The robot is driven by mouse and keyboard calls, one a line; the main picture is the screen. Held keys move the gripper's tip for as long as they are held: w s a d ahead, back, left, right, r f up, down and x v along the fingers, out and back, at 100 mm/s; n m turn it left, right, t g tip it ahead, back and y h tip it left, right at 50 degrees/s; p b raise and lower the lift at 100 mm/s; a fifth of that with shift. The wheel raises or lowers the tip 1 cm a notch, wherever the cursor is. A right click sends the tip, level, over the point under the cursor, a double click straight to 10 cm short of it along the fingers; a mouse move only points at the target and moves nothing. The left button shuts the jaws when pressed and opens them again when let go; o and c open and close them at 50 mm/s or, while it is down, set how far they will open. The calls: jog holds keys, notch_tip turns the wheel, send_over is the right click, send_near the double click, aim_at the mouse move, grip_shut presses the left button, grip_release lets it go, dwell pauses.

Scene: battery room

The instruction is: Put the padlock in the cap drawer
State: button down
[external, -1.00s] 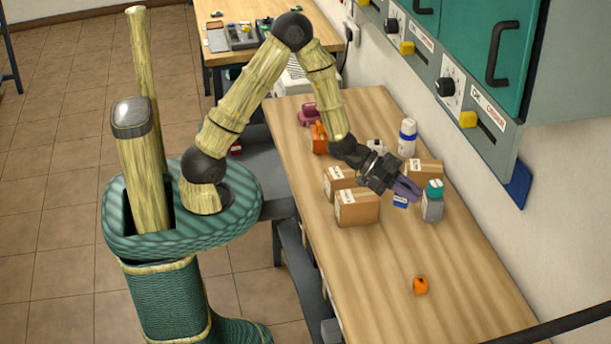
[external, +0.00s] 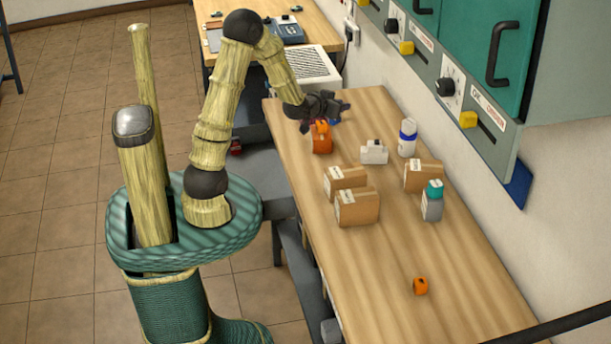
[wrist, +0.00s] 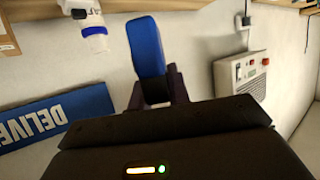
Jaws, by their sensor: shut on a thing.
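My gripper (external: 338,107) is above the far end of the wooden table, pointing right toward the wall. It is shut on a blue block (wrist: 147,45) with rounded edges, which stands up between the fingers in the wrist view. Only a sliver of blue shows under the gripper in the external view. I cannot tell whether the blue block is the padlock. An orange object (external: 321,140) stands just below the gripper, and a smaller orange piece with a dark opening (external: 420,286) lies at the near end. I cannot make out the cap drawer.
Cardboard boxes (external: 357,208), a teal-capped bottle (external: 432,205), a white bottle (external: 407,140) and a white block (external: 374,153) stand on the table (external: 365,270). A wall cabinet (external: 465,55) overhangs the right side. The near table is mostly clear.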

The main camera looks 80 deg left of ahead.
jog(key=s+a+n+g+y+b, duration=0.2)
jog(key=s+a+n+g+y, duration=0.25)
jog(key=s+a, duration=0.65)
jog(key=n+g+y+b, duration=0.1)
jog(key=n+g+y, duration=0.1)
jog(key=n+g, duration=0.5)
send_over(247, 172)
notch_tip(247, 172, down, 17)
jog(key=shift+f, duration=0.2)
jog(key=shift+f, duration=2.9)
jog(key=shift+f+b, duration=0.35)
jog(key=shift+f, duration=1.7)
